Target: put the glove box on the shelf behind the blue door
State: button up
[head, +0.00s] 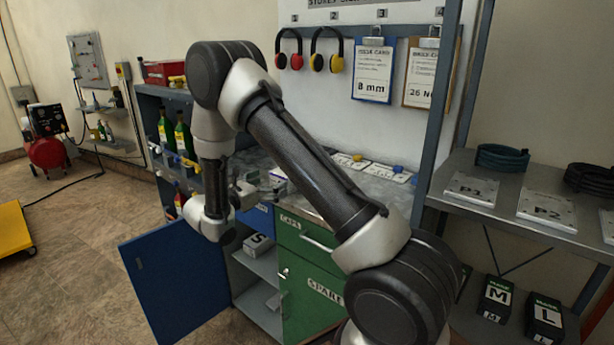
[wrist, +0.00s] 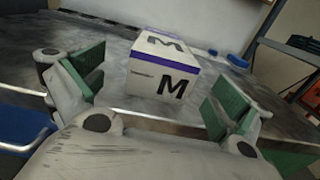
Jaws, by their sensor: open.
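The glove box (wrist: 162,70) is white with a purple band and a black M. It stands upright on the grey worktop (wrist: 110,45) in the wrist view. My gripper (wrist: 158,92) is open, its green pads apart on either side, with the box ahead between them and not gripped. In the head view my gripper (head: 243,193) is over the front of the bench, and my arm hides much of the worktop. The blue door (head: 172,278) stands swung open to the left. Behind it the cabinet shelf (head: 262,268) shows, with a box marked S (head: 258,243) on it.
A green drawer and door marked SPARE (head: 318,290) are right of the open cabinet. Cards lie on the worktop behind my arm. A rack (head: 520,235) at right holds plates and hoses, with boxes marked M and L (head: 543,317) below.

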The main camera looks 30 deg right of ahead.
jog(key=shift+w+d+f, duration=0.15)
jog(key=shift+f, duration=0.1)
jog(key=x, duration=0.7)
jog(key=shift+s+d+r, duration=0.25)
jog(key=shift+r, duration=0.05)
